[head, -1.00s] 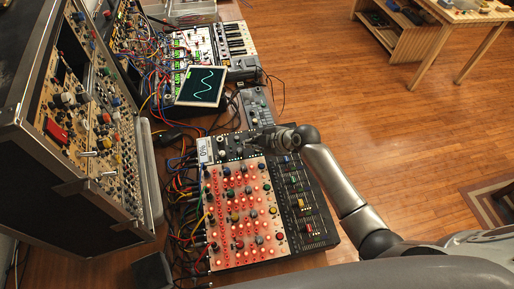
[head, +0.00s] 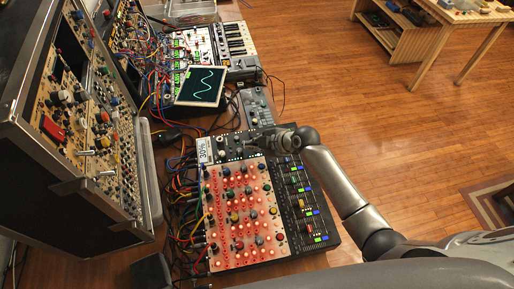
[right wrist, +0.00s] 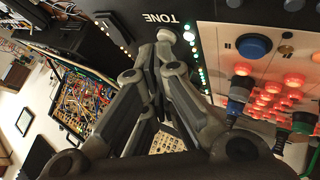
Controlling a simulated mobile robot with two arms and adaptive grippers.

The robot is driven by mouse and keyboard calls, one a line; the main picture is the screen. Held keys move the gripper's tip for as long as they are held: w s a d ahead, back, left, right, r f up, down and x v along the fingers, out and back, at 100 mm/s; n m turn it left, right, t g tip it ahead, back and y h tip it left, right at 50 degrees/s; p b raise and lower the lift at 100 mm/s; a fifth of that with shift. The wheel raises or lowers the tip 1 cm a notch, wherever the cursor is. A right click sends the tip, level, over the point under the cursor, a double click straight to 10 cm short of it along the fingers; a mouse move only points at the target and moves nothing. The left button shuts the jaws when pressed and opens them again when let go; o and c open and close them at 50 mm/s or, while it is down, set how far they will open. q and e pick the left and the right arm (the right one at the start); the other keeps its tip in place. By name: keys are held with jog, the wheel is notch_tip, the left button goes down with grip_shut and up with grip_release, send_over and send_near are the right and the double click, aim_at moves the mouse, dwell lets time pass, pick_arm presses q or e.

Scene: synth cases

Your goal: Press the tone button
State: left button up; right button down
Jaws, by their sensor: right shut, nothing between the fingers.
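The synth panel (head: 220,258) lies on the bench in the head view, with red-lit buttons, several knobs and a dark strip of sliders on its right. My right gripper (head: 250,143) is shut and empty over the panel's dark top strip. In the right wrist view the shut fingertips (right wrist: 167,37) are right at the printed TONE label (right wrist: 160,18). A small white display (head: 203,150) at the panel's top left seems to read 30%. My left gripper is not in view.
A tilted screen (head: 202,86) with a green wave stands behind the panel. A big rack case (head: 75,190) fills the left side. Patch cables (head: 183,190) crowd the panel's left edge. A wooden table (head: 455,22) stands far right, with open floor between.

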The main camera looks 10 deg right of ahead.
jog(key=shift+r, duration=0.45)
jog(key=shift+p, duration=0.3)
notch_tip(320, 180, up, 6)
jog(key=p, duration=0.4)
jog(key=shift+p, duration=0.4)
